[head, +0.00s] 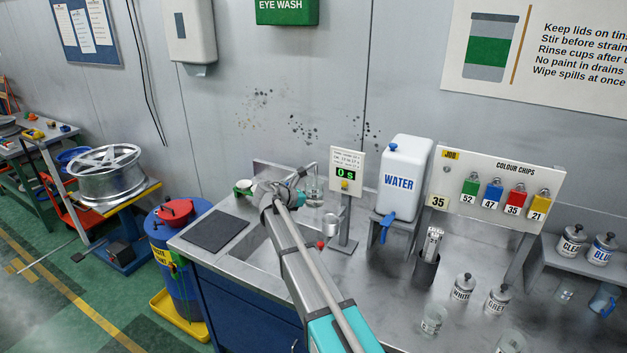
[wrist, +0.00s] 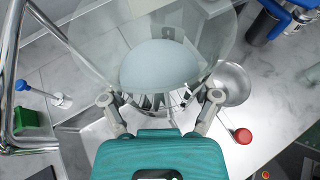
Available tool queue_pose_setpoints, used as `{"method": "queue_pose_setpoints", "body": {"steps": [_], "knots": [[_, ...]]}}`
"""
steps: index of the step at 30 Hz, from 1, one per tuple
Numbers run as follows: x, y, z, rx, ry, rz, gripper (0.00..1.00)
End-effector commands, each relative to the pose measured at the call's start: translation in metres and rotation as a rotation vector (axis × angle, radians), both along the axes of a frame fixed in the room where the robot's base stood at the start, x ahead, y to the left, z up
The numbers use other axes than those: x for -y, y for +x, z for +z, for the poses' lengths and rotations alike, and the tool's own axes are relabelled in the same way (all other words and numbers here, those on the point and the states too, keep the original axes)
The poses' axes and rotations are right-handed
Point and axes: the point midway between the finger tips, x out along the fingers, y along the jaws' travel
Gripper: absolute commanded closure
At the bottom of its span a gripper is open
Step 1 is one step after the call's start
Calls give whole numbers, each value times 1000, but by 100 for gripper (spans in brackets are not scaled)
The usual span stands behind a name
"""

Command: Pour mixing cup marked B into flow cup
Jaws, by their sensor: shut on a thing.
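My gripper (head: 300,192) is shut on a clear mixing cup (head: 315,190) above the sink side of the bench. In the wrist view the fingers (wrist: 160,103) close on either side of the clear cup (wrist: 120,35). A reversed letter B shows on its wall, and pale grey-blue liquid (wrist: 160,65) lies inside. The metal flow cup (head: 331,223) sits on a stand beside the timer, below and right of the held cup. It also shows in the wrist view (wrist: 234,82), right of the cup and partly behind its rim. No stream between the cups is visible.
A red knob (head: 321,244) is near the flow cup. A tap stands close behind the held cup. A water container (head: 405,175) is to the right. Clear cups (head: 432,319) and lidded tins (head: 463,288) stand at front right.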

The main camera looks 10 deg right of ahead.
Motion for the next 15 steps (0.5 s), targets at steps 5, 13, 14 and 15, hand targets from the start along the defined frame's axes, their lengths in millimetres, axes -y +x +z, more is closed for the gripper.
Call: {"method": "queue_pose_setpoints", "body": {"steps": [5,13,14,15], "knots": [[11,11,20,0,-1,0,76],[14,14,22,-1,-2,2,76],[14,14,22,-1,-2,2,76],[14,14,22,-1,-2,2,76]]}}
